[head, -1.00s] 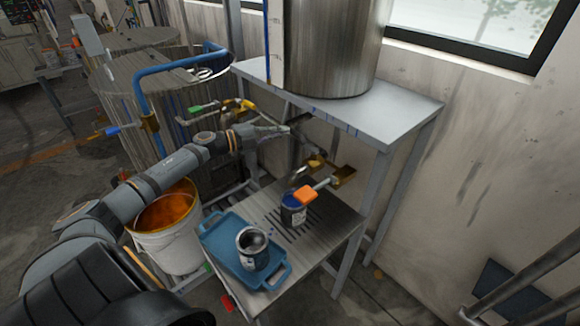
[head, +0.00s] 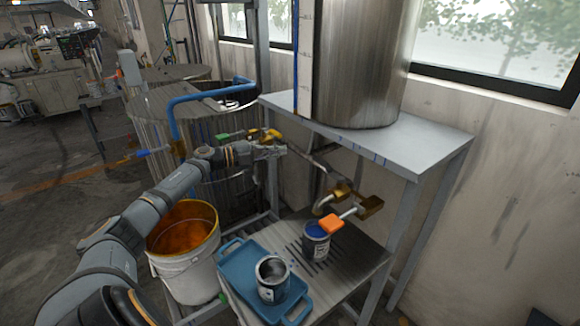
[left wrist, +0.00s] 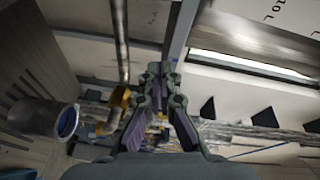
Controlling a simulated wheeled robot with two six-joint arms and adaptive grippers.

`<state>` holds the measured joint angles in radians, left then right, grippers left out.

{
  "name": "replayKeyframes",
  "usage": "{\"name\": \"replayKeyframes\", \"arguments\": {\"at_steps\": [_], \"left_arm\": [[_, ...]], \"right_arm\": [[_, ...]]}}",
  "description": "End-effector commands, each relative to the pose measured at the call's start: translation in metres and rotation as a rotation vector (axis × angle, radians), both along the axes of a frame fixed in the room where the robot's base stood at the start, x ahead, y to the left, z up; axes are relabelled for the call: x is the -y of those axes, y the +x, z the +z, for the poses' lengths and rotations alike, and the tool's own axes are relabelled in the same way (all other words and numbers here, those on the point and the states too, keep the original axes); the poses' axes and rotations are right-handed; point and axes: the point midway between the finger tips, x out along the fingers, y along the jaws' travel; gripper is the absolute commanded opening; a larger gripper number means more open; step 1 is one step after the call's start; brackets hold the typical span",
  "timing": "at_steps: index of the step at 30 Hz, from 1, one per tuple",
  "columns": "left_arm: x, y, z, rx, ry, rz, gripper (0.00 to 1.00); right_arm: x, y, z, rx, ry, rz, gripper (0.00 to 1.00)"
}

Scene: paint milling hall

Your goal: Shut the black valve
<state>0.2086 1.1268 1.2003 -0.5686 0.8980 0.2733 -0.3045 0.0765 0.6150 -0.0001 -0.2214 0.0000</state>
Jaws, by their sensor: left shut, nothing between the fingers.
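I cannot make out a black valve handle in either view. Pipe valves show in the head view with a green handle (head: 222,136), a blue handle (head: 141,154), a yellow handle (head: 272,135) and an orange handle (head: 331,224). My left gripper (head: 283,150) is shut and empty, just below the yellow handle and left of the pipe under the shelf. It hides part of the piping behind it. In the left wrist view its shut fingers (left wrist: 160,72) point away from me, with a brass fitting (left wrist: 120,98) to their left. My right gripper is out of view.
A steel tank stands on the grey shelf (head: 420,155) above. Below are a drain bench (head: 350,275), a blue tray (head: 238,268) with an open can (head: 272,278), a can with blue paint (head: 316,242) and a white bucket (head: 190,272) of orange paint.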

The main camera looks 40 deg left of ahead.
Motion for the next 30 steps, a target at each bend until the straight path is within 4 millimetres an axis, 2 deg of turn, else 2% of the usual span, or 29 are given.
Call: {"name": "replayKeyframes", "arguments": {"at_steps": [1, 4, 9, 15, 26, 29, 30], "left_arm": [[-0.005, 0.001, -0.008, 0.005, 0.003, 0.000, 0.00], [-0.013, 0.001, -0.005, 0.002, 0.002, 0.000, 0.00], [-0.018, 0.000, -0.001, 0.000, 0.001, -0.001, 0.00], [-0.019, 0.000, 0.000, -0.002, 0.001, -0.001, 0.00], [-0.018, 0.000, 0.001, -0.002, 0.001, -0.001, 0.00], [-0.018, 0.000, 0.017, -0.001, 0.002, -0.001, 0.00], [-0.018, 0.000, 0.028, -0.001, 0.002, -0.001, 0.00]], "right_arm": [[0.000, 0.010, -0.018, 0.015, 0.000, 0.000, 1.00], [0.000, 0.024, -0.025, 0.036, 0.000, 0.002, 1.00], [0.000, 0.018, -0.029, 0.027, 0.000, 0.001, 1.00], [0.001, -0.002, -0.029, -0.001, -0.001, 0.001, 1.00], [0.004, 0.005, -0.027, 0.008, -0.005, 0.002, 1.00], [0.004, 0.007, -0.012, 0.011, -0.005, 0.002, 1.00], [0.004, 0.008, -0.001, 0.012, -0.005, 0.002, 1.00]]}}
